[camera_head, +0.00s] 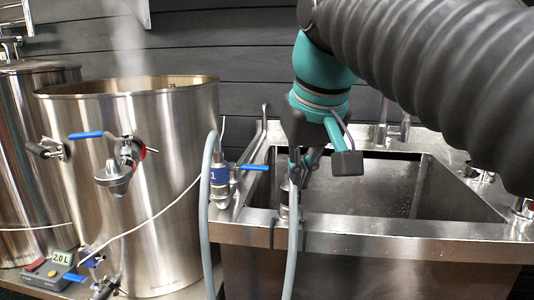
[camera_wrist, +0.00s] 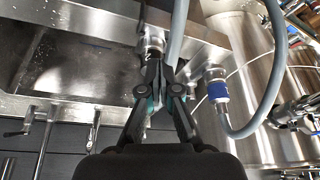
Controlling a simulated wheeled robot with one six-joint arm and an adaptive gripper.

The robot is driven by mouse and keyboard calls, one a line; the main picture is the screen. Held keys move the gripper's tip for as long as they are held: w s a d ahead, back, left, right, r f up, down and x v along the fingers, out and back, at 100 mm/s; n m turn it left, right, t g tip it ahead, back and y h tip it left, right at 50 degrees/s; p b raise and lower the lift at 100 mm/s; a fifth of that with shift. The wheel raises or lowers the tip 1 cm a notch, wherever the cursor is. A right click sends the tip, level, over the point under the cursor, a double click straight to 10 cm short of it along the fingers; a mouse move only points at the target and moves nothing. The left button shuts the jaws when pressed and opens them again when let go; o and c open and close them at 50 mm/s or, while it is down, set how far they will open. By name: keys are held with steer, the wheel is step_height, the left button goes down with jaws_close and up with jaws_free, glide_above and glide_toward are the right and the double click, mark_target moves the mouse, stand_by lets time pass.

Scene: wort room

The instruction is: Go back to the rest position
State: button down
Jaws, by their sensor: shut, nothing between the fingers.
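My gripper (camera_head: 303,172) hangs at the left front part of the steel sink (camera_head: 350,228), just above the rim, with its fingers close to a grey hose (camera_head: 293,245) and its steel fitting. In the wrist view my gripper (camera_wrist: 158,75) is shut and empty, its fingertips pointing at the fitting (camera_wrist: 155,45) on the sink rim. The hose (camera_wrist: 178,30) passes right beside the fingertips; I cannot tell whether they touch. My arm comes in from the upper right over the sink.
A steaming steel kettle (camera_head: 160,190) with blue-handled valves stands left. A blue-banded valve (camera_head: 221,175) with a grey hose sits at the sink's left edge. A display box reading 2.0 L (camera_head: 60,262) is lower left. Taps (camera_head: 392,130) stand behind the sink. The basin looks empty.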

steer(key=s+d+f+m, duration=0.1)
steer(key=s+d+f, duration=0.2)
steer(key=f, duration=0.5)
steer(key=s+d+f+m+t, duration=0.1)
steer(key=s+d+f, duration=0.2)
steer(key=f, duration=0.6)
steer(key=s+d+f+m+h, duration=0.1)
steer(key=s+d+f, duration=0.2)
steer(key=d+f, duration=0.2)
step_height(320, 180, down, 4)
steer(key=shift+r, duration=0.2)
steer(key=shift+a, duration=0.15)
